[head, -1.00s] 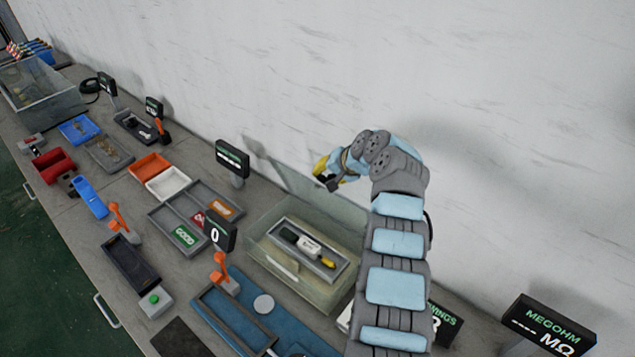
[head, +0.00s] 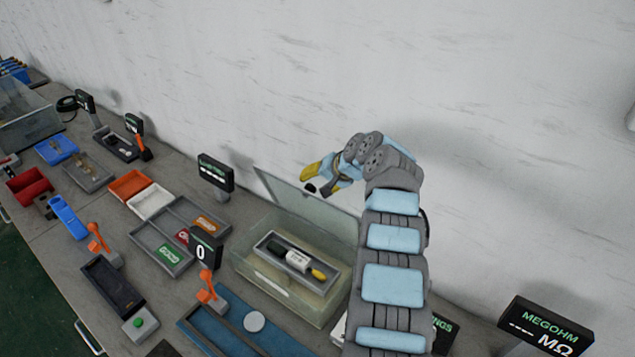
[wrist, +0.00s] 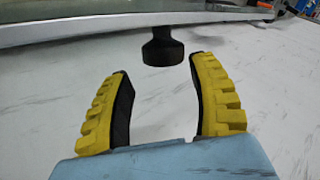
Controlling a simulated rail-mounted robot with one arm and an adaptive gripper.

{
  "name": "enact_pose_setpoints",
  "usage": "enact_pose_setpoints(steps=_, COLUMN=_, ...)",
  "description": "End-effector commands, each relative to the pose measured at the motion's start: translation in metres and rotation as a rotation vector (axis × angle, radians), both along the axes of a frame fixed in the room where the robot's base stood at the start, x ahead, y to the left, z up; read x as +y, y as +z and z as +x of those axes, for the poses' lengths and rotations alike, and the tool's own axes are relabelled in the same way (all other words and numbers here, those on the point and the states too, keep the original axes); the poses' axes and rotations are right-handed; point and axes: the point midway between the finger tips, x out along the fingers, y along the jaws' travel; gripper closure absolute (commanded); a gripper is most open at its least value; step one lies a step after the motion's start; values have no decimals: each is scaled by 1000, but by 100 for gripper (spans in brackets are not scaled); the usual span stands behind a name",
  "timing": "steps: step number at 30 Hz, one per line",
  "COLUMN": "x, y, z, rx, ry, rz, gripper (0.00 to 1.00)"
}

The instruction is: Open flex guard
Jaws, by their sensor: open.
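The flex guard is a clear box (head: 262,287) with a see-through lid (head: 290,193). The lid stands raised at the back of the box, in front of the wall. A dark knob (head: 311,188) sticks out from the lid; in the wrist view the knob (wrist: 163,48) hangs from a pale edge at the top. My gripper (head: 313,178) is beside the raised lid. In the wrist view its yellow-backed fingers (wrist: 158,67) are apart and empty, with the knob just past the tips. Inside the box a grey tray (head: 262,245) holds a black, white and yellow cord piece (head: 299,259).
A display reading 0 (head: 202,250) and an orange-handled lever (head: 207,287) stand left of the box. A blue mat (head: 262,340) lies in front of it. Trays fill the bench to the left. The wall (head: 480,150) is close behind my arm.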

Motion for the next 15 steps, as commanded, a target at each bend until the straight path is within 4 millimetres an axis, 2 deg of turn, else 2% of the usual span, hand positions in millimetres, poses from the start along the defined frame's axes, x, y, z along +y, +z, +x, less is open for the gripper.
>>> enact_pose_setpoints(steps=11, x=-10, y=13, z=-8, rx=-1, ry=-2, rz=0, gripper=40)
enact_pose_setpoints(steps=15, x=-16, y=24, z=-13, rx=-3, ry=-1, rz=-1, gripper=40)
